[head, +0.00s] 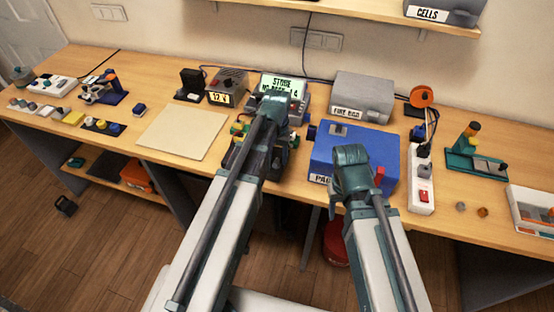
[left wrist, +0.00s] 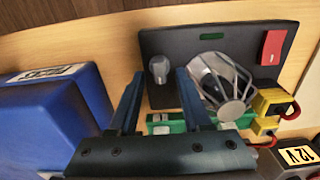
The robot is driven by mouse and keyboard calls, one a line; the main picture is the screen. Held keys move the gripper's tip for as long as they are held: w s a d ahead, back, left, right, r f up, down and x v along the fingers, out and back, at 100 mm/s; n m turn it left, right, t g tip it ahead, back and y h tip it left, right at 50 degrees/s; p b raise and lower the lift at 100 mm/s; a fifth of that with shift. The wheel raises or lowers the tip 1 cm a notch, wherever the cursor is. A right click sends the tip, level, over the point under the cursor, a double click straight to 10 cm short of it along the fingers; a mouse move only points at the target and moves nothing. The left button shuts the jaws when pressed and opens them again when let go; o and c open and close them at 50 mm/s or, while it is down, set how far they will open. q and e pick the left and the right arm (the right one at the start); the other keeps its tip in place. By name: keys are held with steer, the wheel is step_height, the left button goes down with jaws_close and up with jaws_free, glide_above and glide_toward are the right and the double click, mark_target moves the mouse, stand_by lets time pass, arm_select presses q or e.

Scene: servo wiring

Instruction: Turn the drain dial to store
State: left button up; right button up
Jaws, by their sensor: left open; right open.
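A dark unit (left wrist: 206,38) with a grey dial (left wrist: 159,68), a round wire guard and a red switch fills the top of the left wrist view. In the head view this unit (head: 238,158) is mostly hidden behind my left arm. My left gripper (left wrist: 159,76) is open, with one finger on each side of the dial; I cannot tell whether they touch it. No mark naming a setting can be read by the dial. A screen (head: 284,84) behind reads STORE. My right gripper (head: 352,165) hangs above the blue box; its fingertips are hidden in the head view.
The blue box (head: 325,150) stands close right of the dark unit, with a grey box (head: 364,95) behind it. A 12 V supply (head: 228,86) stands at back left. A white power strip (head: 421,185) is at right. The pale mat (head: 184,132) is clear.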

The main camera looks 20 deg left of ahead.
arm_select(q)
jaws_close()
steer(key=shift+n, duration=0.3)
steer(key=n, duration=0.5)
steer(key=shift+a, duration=0.2)
steer(key=n, duration=0.6)
steer(key=shift+s+a, duration=0.1)
steer(key=shift+s, duration=0.05)
steer(key=shift+n, duration=0.3)
stand_by(0.4)
